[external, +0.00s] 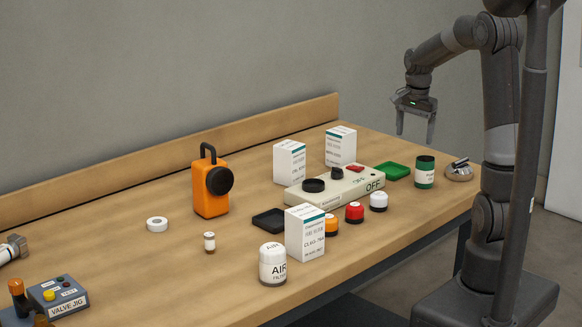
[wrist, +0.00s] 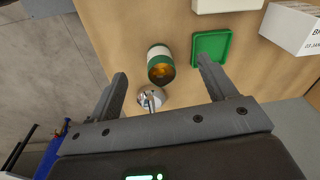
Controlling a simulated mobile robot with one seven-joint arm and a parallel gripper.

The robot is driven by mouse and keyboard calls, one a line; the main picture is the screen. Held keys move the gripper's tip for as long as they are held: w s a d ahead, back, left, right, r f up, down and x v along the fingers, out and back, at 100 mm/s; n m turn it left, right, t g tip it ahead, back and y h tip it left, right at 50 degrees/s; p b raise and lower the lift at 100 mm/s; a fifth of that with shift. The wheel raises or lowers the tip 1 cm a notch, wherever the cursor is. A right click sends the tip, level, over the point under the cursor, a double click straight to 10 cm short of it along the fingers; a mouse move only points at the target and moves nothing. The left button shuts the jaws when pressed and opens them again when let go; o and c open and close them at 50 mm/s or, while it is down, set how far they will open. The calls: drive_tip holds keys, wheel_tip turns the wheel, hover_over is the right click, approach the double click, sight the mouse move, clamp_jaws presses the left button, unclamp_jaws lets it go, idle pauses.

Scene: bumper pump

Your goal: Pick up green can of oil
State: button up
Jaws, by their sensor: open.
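The green can of oil (external: 425,172) stands upright near the right end of the table, with a white label band and a dark top. In the wrist view the can (wrist: 160,63) shows from above, with an amber-brown opening. My gripper (external: 415,130) is open and empty, in the air above the can's end of the table, pointing down. In the wrist view its fingers (wrist: 161,82) are spread wide, with the can seen between and beyond them, not touched.
White cartons (external: 341,147) and colored caps (external: 355,212) are close by. The table's front edge is near.

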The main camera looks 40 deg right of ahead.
sight(424, 175)
drive_tip(key=d+f+m, duration=0.1)
drive_tip(key=d+f, duration=0.1)
drive_tip(key=f, duration=0.1)
drive_tip(key=w+d+f+m, duration=0.1)
drive_tip(key=d+f, duration=0.1)
drive_tip(key=f, duration=0.2)
drive_tip(key=d+f+m+g, duration=0.1)
drive_tip(key=d+f+m, duration=0.1)
drive_tip(key=d+f, duration=0.1)
drive_tip(key=shift+w+f+y, duration=0.15)
drive_tip(key=shift+f+y, duration=0.25)
drive_tip(key=f, duration=0.4)
drive_tip(key=shift+s+d+f, duration=0.1)
drive_tip(key=shift+s, duration=0.3)
drive_tip(key=shift+f, duration=0.5)
drive_tip(key=c, duration=1.1)
drive_tip(key=shift+r, duration=0.2)
drive_tip(key=shift+c, duration=0.2)
